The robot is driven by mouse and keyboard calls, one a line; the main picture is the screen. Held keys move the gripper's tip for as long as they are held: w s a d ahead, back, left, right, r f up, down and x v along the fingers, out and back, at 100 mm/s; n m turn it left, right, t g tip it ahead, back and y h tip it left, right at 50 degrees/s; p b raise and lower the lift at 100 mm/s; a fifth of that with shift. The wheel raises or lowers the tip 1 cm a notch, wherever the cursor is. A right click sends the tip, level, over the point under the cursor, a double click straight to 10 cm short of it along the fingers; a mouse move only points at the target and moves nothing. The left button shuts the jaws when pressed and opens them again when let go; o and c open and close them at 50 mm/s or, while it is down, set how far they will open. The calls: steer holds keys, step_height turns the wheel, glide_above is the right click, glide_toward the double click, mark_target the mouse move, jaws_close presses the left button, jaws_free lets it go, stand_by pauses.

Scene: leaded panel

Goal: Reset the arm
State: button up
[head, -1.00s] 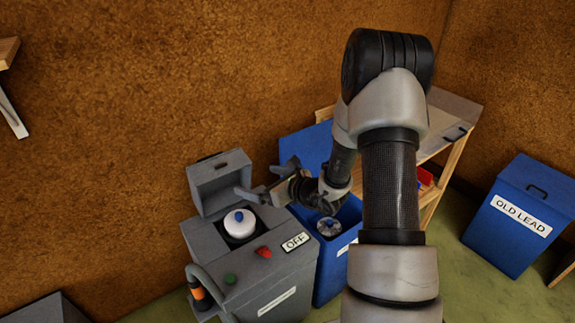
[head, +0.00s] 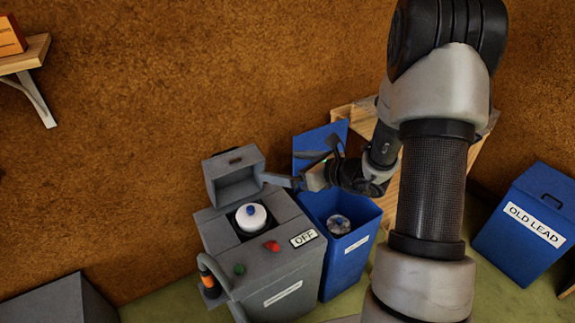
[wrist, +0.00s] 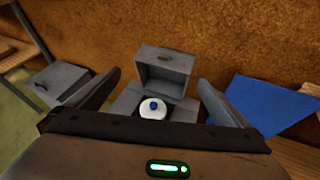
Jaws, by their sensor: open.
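My gripper (head: 296,168) is open and empty. In the head view it hangs above the gap between the grey machine (head: 265,258) and the blue bin (head: 345,259), near the machine's raised lid (head: 234,177). In the wrist view my gripper (wrist: 158,92) shows its two fingers spread wide, with the raised lid (wrist: 164,72) and a white round thing with a blue knob (wrist: 152,110) beyond and between them. The white thing (head: 251,218) sits in the machine's opening.
A red button (head: 272,246), a green button (head: 239,269) and an OFF sign (head: 303,238) are on the machine. The OLD LEAD bin (head: 530,224) stands at the right. A shelf (head: 24,56) is at upper left. A wooden bench stands behind my arm.

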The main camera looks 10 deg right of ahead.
steer(key=s+a+r+n+g+y, duration=0.1)
steer(key=s+a+r+n+g, duration=0.5)
steer(key=s+a+r+n, duration=0.65)
steer(key=s+d+n+g+h, duration=0.2)
steer(key=s+d+n+h, duration=0.1)
steer(key=s+n, duration=0.55)
steer(key=s+d+r+n+t+h, duration=0.3)
steer(key=s+d+r+n+h, duration=0.25)
steer(key=s+d+n, duration=0.3)
step_height(320, 180, up, 13)
steer(key=d+h+p, duration=0.1)
steer(key=p, duration=1.2)
steer(key=shift+w+d, duration=0.15)
steer(key=shift+w, duration=0.2)
